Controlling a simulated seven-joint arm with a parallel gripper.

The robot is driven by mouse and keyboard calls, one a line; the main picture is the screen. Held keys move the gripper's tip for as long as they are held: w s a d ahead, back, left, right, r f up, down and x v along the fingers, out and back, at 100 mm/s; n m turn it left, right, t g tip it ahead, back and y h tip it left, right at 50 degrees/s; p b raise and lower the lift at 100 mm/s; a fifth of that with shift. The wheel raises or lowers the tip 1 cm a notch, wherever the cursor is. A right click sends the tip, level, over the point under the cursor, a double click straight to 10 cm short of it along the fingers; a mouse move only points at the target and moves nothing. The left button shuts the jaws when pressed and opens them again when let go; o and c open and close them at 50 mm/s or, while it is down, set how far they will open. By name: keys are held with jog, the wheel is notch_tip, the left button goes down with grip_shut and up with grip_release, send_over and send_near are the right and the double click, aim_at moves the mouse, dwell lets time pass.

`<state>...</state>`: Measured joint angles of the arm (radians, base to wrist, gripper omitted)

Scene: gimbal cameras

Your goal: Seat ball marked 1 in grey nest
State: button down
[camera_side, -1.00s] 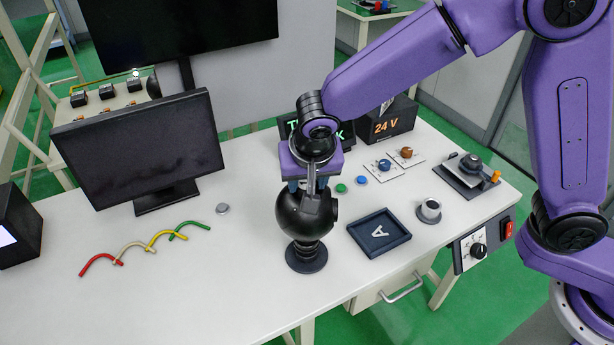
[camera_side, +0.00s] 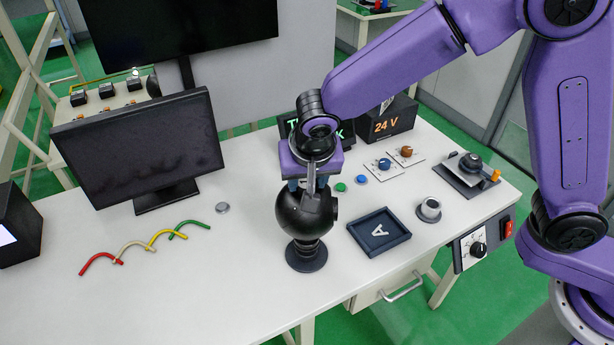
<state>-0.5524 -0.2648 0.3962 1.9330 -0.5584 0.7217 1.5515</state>
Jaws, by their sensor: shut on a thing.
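A large black ball (camera_side: 300,213) with a short round stub on its right side is in the middle of the table. It sits directly above a dark round stand (camera_side: 306,258) with a narrow neck; I cannot tell whether it rests fully on it. No number shows on the ball. My gripper (camera_side: 308,187) points down from above and is shut at the top of the ball. The fingertips' contact is partly hidden. A small grey cup-like holder (camera_side: 430,208) on a round base stands at the right; I cannot tell which piece is the grey nest.
A dark tray marked A (camera_side: 379,233) lies just right of the stand. A monitor (camera_side: 140,150) stands at the left, with coloured curved pieces (camera_side: 145,245) before it. A 24 V box (camera_side: 388,121) is behind. The front left of the table is clear.

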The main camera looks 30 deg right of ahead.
jog(key=shift+f, duration=1)
jog(key=c, duration=0.5)
grip_release()
jog(key=v, duration=1.7)
jog(key=shift+r, duration=0.25)
jog(key=s+d+f+n+g+y, duration=0.1)
jog(key=s+d+f+n, duration=0.4)
jog(key=d, duration=0.8)
jog(key=s+d+f+n+g, duration=0.3)
jog(key=s+d+f+n, duration=0.2)
jog(key=s+d+n, duration=0.6)
jog(key=s+d, duration=0.2)
jog(key=s, duration=0.2)
jog(key=shift+d+y, duration=0.4)
